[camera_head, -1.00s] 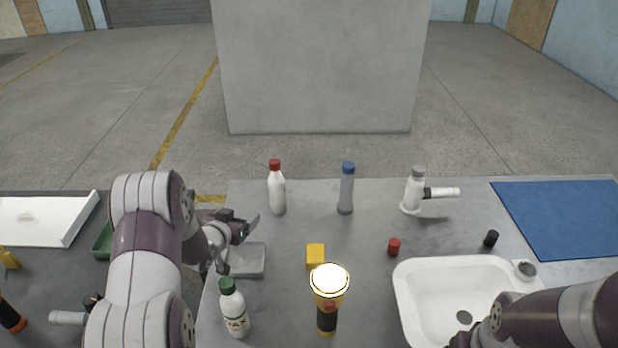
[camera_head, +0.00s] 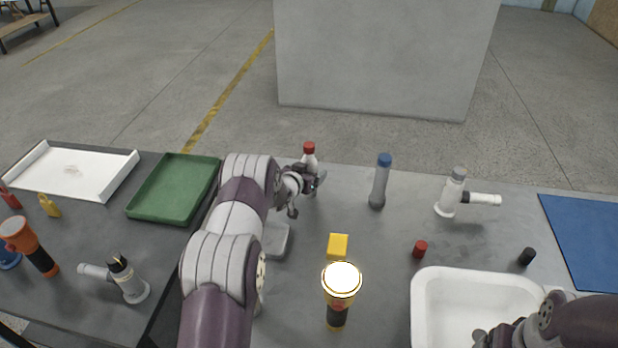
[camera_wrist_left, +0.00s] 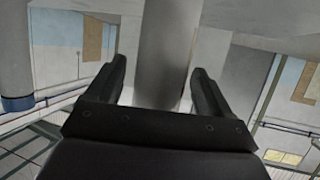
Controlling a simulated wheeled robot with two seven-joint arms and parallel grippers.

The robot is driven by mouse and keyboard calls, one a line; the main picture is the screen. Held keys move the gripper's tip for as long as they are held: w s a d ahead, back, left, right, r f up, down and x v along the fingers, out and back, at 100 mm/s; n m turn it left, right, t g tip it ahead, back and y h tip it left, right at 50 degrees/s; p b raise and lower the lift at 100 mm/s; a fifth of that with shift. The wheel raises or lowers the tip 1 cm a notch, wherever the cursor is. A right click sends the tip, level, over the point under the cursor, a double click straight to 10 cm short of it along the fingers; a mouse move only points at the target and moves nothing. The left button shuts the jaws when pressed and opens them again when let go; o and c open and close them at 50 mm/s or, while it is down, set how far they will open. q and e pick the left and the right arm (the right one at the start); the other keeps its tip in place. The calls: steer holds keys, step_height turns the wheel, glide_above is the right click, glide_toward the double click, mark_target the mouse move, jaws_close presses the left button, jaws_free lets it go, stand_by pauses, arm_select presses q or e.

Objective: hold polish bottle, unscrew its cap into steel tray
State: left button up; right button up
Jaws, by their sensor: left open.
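A white bottle with a red cap (camera_head: 309,150) stands upright at the back of the table. No label on it is readable. My left gripper (camera_head: 318,183) is open at this bottle and hides its lower part. In the left wrist view a pale column, apparently the bottle's body (camera_wrist_left: 165,45), lies between the two spread fingers; contact cannot be told. A small grey metal tray (camera_head: 278,241) lies just right of my left arm, partly covered by it. My right gripper (camera_head: 482,338) is only partly visible at the bottom edge, its jaws unclear.
A grey blue-capped bottle (camera_head: 379,185) stands right of the gripper. A yellow block (camera_head: 338,245), lit flashlight (camera_head: 337,316), red cap-like piece (camera_head: 420,249), white faucet (camera_head: 451,194) and white basin (camera_head: 425,300) are farther right. A green tray (camera_head: 173,190) lies left.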

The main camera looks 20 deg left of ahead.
mark_target(307, 162)
arm_select(q)
steer(key=shift+w+f, duration=0.1)
steer(key=shift+w, duration=0.05)
steer(key=c, duration=1.1)
steer(key=shift+c, duration=0.2)
steer(key=r, duration=0.2)
steer(key=r+b, duration=0.1)
steer(key=r, duration=0.1)
steer(key=shift+d+r, duration=0.2)
steer(key=shift+r, duration=0.05)
arm_select(e)
steer(key=shift+f, duration=0.5)
arm_select(q)
steer(key=s+d+r+b, duration=0.2)
steer(key=s+d+r, duration=0.2)
steer(key=d, duration=0.6)
step_height(307, 162, up, 3)
steer(key=shift+d+f, duration=0.15)
steer(key=shift+d, duration=0.15)
arm_select(e)
steer(key=shift+f, duration=0.95)
arm_select(q)
steer(key=shift+s, duration=0.1)
